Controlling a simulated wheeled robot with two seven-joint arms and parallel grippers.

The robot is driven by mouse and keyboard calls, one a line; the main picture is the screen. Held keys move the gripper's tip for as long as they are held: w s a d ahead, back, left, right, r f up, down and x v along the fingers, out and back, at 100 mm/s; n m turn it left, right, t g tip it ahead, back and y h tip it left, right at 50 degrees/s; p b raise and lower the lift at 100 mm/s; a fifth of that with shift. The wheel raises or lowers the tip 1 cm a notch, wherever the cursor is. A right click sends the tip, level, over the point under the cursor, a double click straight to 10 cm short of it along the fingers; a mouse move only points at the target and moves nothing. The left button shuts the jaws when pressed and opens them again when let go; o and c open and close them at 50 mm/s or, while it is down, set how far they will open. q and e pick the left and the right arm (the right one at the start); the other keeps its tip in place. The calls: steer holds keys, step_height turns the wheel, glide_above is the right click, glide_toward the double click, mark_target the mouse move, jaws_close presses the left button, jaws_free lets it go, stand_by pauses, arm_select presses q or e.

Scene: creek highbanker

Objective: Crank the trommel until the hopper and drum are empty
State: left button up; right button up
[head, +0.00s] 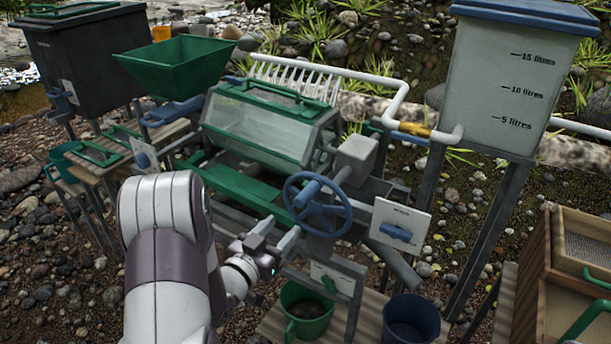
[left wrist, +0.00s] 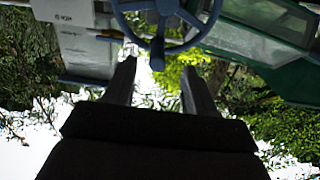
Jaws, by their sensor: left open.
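The blue crank wheel (head: 347,213) stands upright at the near end of the trommel, with a blue handle (head: 307,192) sticking out. The trommel drum (head: 255,127) sits behind clear panels in a green frame; its contents cannot be made out. The green hopper (head: 178,68) is at its upper left; its inside is dark and I see no clear load. My left gripper (head: 277,240) is open and empty, just left of and below the wheel. In the left wrist view the wheel (left wrist: 196,38) lies beyond the two parted fingers, its handle (left wrist: 157,54) lined up between their tips.
A white spray pipe (head: 340,75) runs above the drum to a marked water tank (head: 510,85). A panel with a blue lever (head: 395,232) stands right of the wheel. Green (head: 306,317) and dark blue (head: 410,318) buckets stand below. A wooden sieve box (head: 560,260) is at right.

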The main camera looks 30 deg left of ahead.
mark_target(298, 205)
arm_select(q)
steer(key=w, duration=0.2)
steer(key=w+r, duration=0.1)
steer(key=w, duration=0.2)
steer(key=w+r, duration=0.1)
steer(key=w, duration=0.2)
steer(key=shift+w+d+b, duration=0.15)
steer(key=shift+d+b, duration=0.15)
steer(key=shift+d, duration=0.1)
steer(key=shift+w, duration=0.85)
steer(key=shift+r, duration=0.1)
steer(key=c, duration=1)
arm_select(e)
steer(key=shift+r, duration=0.35)
